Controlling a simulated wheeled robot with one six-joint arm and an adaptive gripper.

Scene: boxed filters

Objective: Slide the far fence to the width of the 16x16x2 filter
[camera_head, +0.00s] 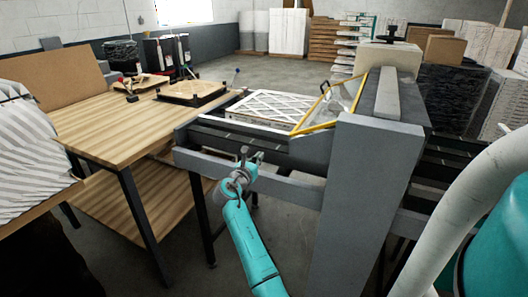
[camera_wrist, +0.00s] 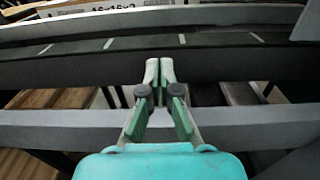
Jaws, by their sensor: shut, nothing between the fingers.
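A white filter (camera_head: 268,107) with a lattice face lies flat on the machine bed, left of the yellow-framed guard. In the wrist view, the edge of a filter (camera_wrist: 75,13) shows at the top with a partly cut-off label that seems to read 16x16x2. A long grey rail (camera_wrist: 150,25) runs across in front of it. I cannot make out the far fence clearly; the filter's far side is mostly hidden in the wrist view. My gripper (camera_head: 251,155) is at the near side of the machine, outside the bed. Its fingers (camera_wrist: 160,70) are shut and empty.
The grey machine housing (camera_head: 365,180) stands right of my gripper, with the yellow-framed guard (camera_head: 328,108) on it. A lever with a blue knob (camera_head: 236,72) rises behind the bed's left end. A wooden workbench (camera_head: 105,130) stands to the left.

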